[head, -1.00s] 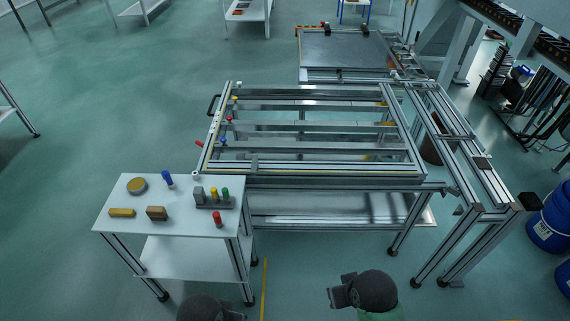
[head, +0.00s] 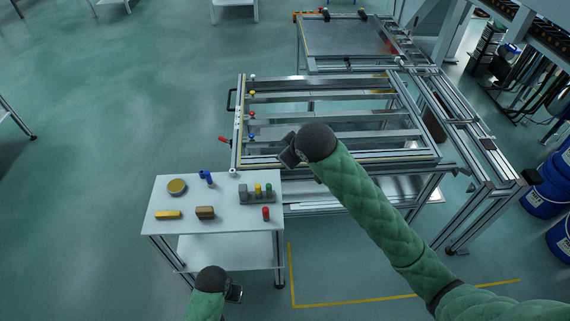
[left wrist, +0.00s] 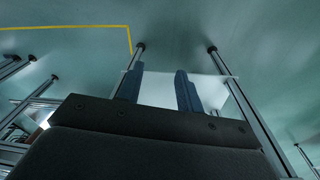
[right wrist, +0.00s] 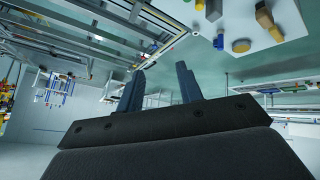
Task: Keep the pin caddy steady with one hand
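The pin caddy (head: 244,198), a low grey holder with a grey block, a yellow pin (head: 258,190) and a green pin (head: 268,189), stands at the back right of a small white table (head: 225,222). A red pin (head: 266,214) stands in front of it. My right gripper (head: 288,156) is raised up and right of the caddy in the head view, apart from it. The right wrist view shows its fingers (right wrist: 158,88) open and empty. My left gripper (head: 236,293) is low at the table's front; its fingers (left wrist: 160,88) are open and empty in the left wrist view.
A blue piece (head: 207,178), a round yellow-topped tin (head: 177,187), a yellow block (head: 168,215) and a brown block (head: 205,212) lie on the white table. A metal frame fixture (head: 335,163) with coloured knobs stands behind. The table's front middle is clear.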

